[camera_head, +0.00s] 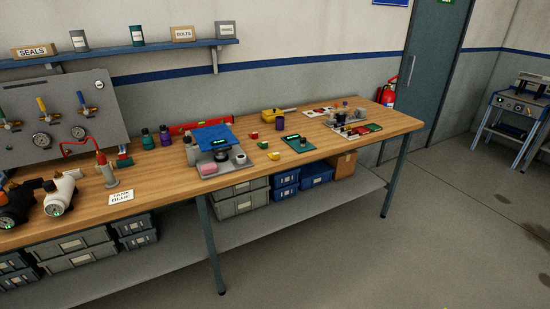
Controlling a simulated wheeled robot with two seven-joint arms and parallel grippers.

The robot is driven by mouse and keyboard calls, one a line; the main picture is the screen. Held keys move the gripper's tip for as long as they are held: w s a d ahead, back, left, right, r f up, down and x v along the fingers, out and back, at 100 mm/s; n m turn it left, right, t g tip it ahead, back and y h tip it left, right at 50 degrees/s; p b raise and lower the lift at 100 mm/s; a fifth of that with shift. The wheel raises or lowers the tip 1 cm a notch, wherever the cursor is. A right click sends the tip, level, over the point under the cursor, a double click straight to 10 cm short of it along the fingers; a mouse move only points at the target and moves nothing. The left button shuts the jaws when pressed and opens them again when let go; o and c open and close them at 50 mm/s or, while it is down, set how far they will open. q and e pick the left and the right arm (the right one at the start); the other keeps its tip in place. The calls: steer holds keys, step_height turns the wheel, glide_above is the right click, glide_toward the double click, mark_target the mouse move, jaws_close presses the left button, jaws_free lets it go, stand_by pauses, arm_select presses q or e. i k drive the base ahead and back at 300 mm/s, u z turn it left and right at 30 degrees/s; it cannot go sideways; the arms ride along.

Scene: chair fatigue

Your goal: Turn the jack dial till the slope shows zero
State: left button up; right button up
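A grey base plate (222,167) stands on the wooden workbench near the middle of the view. On it is a blue slab (212,133) that looks slightly tilted, with a dark piece with a small green readout (219,143) at its front. A round white-topped dark knob (240,158) sits at the right of the plate, and a pink block (207,169) at its front left. Which part is the jack dial, and what the readout says, is too small to tell. Neither of my grippers is in view.
The floor in front of the workbench (345,150) is clear.

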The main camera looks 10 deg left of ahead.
mark_target(242, 159)
steer(key=i, duration=0.7)
steer(key=u, duration=1.2)
